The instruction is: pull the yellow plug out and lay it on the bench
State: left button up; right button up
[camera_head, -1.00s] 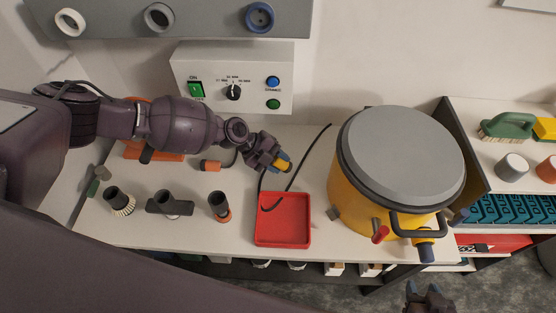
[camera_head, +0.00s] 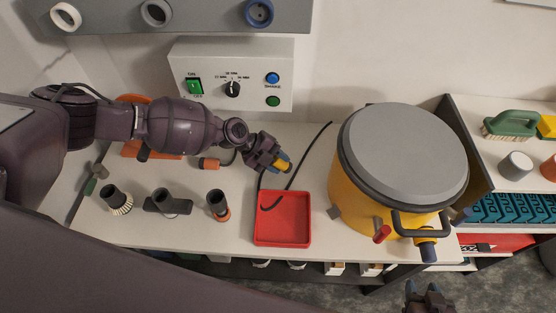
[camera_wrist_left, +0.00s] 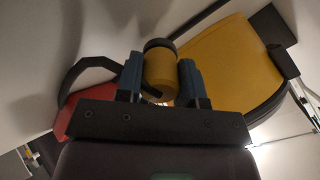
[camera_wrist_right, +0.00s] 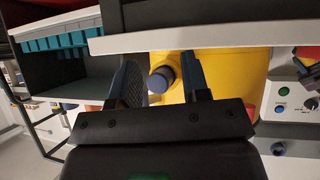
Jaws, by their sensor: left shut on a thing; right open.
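The yellow plug (camera_head: 285,166) is in my left gripper (camera_head: 277,162), above the bench (camera_head: 232,238) between the control panel and the red tray. In the left wrist view the plug (camera_wrist_left: 160,72) sits between the two blue fingers, with a dark ring at its far end. A black cable (camera_head: 292,182) runs beside and below the gripper; its join to the plug is not clear. I cannot tell whether the plug touches anything else. My right gripper (camera_head: 428,293) is open and empty at the bottom right, in front of the bench edge.
A red tray (camera_head: 283,241) lies in front of the left gripper. A grey-lidded yellow drum (camera_head: 352,190) stands right of it. The control panel (camera_head: 215,65) is behind. An orange-ended connector (camera_head: 208,163) and several dark nozzles (camera_head: 165,203) occupy the left bench.

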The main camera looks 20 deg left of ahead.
pick_arm(q)
jog(key=shift+f, duration=0.2)
jog(key=o, duration=1.2)
jog(key=shift+f, duration=0.1)
pick_arm(e)
jog(key=shift+s+d+f, duration=0.15)
jog(key=shift+s+f, duration=0.45)
pick_arm(q)
jog(key=shift+s+a+f, duration=0.1)
jog(key=shift+s+f, duration=0.05)
jog(key=shift+s, duration=0.05)
pick_arm(e)
jog(key=shift+w+r, duration=0.2)
jog(key=shift+w, duration=0.2)
jog(key=shift+r, duration=0.1)
pick_arm(q)
jog(key=shift+a, duration=0.15)
jog(key=shift+w+d+r+b+v, duration=0.1)
jog(key=shift+r+v, duration=0.05)
jog(key=shift+v, duration=1.65)
jog(key=shift+w+d+r+b+v, duration=0.1)
jog(key=shift+w+r+v, duration=0.05)
jog(key=shift+v, duration=1.7)
jog(key=shift+w+d+r+b+v, duration=0.1)
jog(key=shift+d+v, duration=0.05)
jog(key=shift+v, duration=1.65)
pick_arm(e)
jog(key=shift+w+r, duration=0.25)
